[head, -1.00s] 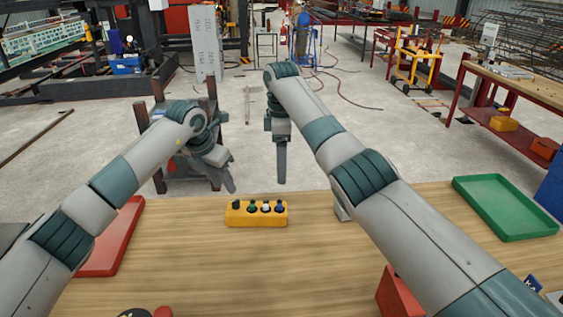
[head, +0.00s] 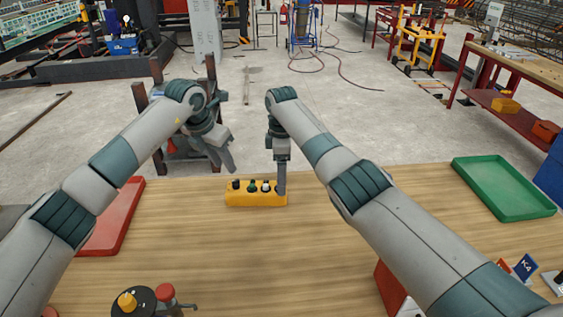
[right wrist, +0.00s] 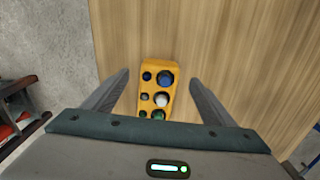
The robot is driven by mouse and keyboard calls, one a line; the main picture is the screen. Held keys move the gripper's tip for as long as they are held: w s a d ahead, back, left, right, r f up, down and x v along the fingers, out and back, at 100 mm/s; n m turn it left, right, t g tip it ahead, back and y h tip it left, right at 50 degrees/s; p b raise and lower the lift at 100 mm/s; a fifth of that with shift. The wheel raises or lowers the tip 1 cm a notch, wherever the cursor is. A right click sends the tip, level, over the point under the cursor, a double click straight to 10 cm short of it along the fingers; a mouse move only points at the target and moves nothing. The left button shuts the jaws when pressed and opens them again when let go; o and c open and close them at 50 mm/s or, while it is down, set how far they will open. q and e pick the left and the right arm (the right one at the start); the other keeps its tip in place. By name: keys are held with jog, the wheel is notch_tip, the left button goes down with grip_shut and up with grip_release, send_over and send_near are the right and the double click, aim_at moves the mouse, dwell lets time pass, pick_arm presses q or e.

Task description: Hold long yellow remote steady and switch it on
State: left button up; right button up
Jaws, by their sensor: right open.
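The long yellow remote (head: 256,199) lies near the far edge of the table, long side across the head view. It has dark, green, white and blue buttons on top; my right gripper hides its right end in the head view. My right gripper (head: 282,190) points down at that end. In the right wrist view its open fingers (right wrist: 158,78) stand apart on either side of the remote (right wrist: 154,66), with gaps to both sides. My left gripper (head: 230,165) hangs left of the remote, apart from it, near the table's far edge; its finger gap is unclear.
A red tray (head: 123,218) lies at the left and a green tray (head: 497,203) at the right. A round black piece with a yellow knob (head: 127,301) is at the front left. A red block (head: 390,285) and a K4 card (head: 525,266) are at the front right. Mid-table is clear.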

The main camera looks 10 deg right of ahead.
aim_at(235, 181)
jog(key=shift+f, duration=2.85)
jog(key=shift+c, duration=0.3)
pick_arm(q)
jog(key=shift+o, duration=0.6)
pick_arm(e)
jog(key=c, duration=1.4)
pick_arm(q)
jog(key=shift+o, duration=0.3)
jog(key=shift+s+d+r+n+y, duration=0.2)
jog(key=shift+d+r+n, duration=0.1)
jog(key=shift+n, duration=0.25)
jog(key=shift+s+d+r+n+y, duration=0.2)
jog(key=shift+r+n, duration=0.1)
jog(key=shift+n, duration=0.25)
jog(key=shift+s+d+r+n+t+y, duration=0.3)
jog(key=shift+s+n, duration=0.1)
jog(key=shift+n, duration=0.65)
jog(key=shift+s+d+r+n+t+y, duration=0.2)
jog(key=shift+s+r+n+t+y, duration=0.15)
jog(key=shift+n, duration=0.7)
jog(key=shift+f, duration=0.15)
jog(key=x, duration=1.1)
jog(key=shift+w+f, duration=0.2)
jog(key=shift+f, duration=0.15)
